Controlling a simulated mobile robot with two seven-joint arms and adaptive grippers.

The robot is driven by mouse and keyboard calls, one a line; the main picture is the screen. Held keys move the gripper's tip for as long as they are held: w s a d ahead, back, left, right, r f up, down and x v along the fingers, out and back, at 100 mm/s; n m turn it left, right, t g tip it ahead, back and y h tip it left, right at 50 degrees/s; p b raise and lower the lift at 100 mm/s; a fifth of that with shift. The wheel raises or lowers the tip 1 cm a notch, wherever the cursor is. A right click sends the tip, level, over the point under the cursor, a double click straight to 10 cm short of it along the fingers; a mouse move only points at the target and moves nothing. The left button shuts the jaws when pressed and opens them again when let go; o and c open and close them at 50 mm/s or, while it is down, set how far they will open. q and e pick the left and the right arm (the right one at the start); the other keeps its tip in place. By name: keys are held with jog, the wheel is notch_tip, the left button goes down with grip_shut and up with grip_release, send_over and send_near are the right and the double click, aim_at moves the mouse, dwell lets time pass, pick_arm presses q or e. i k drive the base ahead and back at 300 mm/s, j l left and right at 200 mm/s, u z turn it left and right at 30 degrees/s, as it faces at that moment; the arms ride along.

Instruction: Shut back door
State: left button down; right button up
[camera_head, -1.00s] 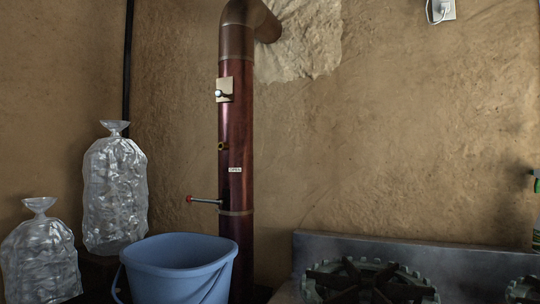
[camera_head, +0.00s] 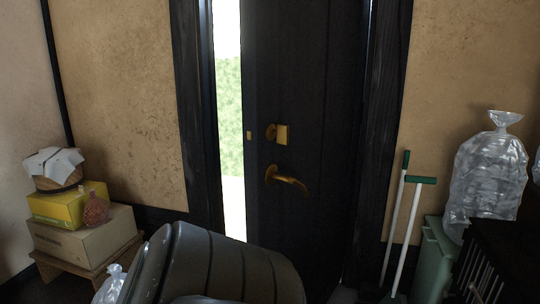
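The back door (camera_head: 310,110) is dark, nearly black, and stands ajar in its dark frame. A bright gap on its left side shows greenery and daylight outside. A brass lever handle (camera_head: 287,179) and a brass lock (camera_head: 277,133) sit near the door's left edge. The hinge side appears to be on the right. The lower part of the door is hidden behind a large dark ribbed bin-like object. Neither of my grippers shows in the head view.
Boxes (camera_head: 85,238) and a basket (camera_head: 54,169) are stacked on a low wooden stand at left. Long-handled tools (camera_head: 402,235), a green bin (camera_head: 436,262) and a clear bag (camera_head: 488,175) stand at right.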

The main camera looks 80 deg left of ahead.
aim_at(303, 62)
jog(key=u, duration=1.8)
jog(key=k+u, duration=0.1)
jog(key=u, duration=0.3)
jog(key=k+j+u, duration=0.15)
jog(key=u, duration=0.25)
